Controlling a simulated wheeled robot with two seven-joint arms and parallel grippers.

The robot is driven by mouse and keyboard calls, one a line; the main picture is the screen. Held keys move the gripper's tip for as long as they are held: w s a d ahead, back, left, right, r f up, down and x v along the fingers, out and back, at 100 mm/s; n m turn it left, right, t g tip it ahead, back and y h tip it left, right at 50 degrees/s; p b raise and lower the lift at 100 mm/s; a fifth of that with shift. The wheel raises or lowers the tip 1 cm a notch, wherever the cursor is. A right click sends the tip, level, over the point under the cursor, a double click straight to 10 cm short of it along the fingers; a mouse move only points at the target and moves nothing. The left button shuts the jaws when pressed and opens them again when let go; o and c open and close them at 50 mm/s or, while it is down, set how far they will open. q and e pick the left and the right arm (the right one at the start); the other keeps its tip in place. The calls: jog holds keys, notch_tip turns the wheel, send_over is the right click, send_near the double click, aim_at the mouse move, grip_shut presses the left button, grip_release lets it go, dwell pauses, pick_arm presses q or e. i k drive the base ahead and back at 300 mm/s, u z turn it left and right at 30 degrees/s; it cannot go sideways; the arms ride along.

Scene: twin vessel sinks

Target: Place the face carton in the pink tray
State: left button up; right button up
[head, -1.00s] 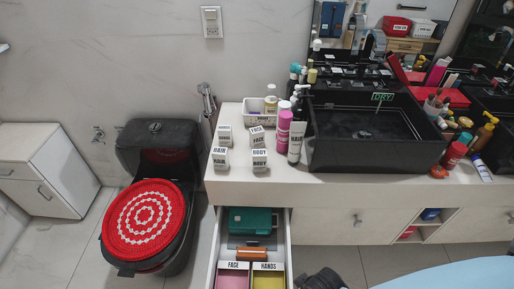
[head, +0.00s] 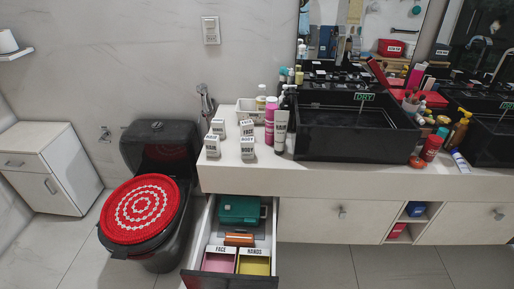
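The face carton (head: 246,128) is a small white box with dark lettering. It stands on the left part of the counter, behind the carton marked BODY (head: 247,148). The visible part of the pink tray looks empty. Neither of my grippers is in view.
Cartons (head: 212,146) and (head: 218,127) stand left of the face carton, bottles (head: 281,130) to its right. The open drawer (head: 196,245) also holds a yellow tray (head: 255,264), an orange item (head: 239,239) and a green case (head: 239,209). A black sink (head: 350,145) is further right.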

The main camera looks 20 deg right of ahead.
aim_at(220, 271)
jog(key=k, duration=0.4)
jog(key=z, duration=1.3)
jog(key=i, duration=1.15)
jog(key=u, duration=0.85)
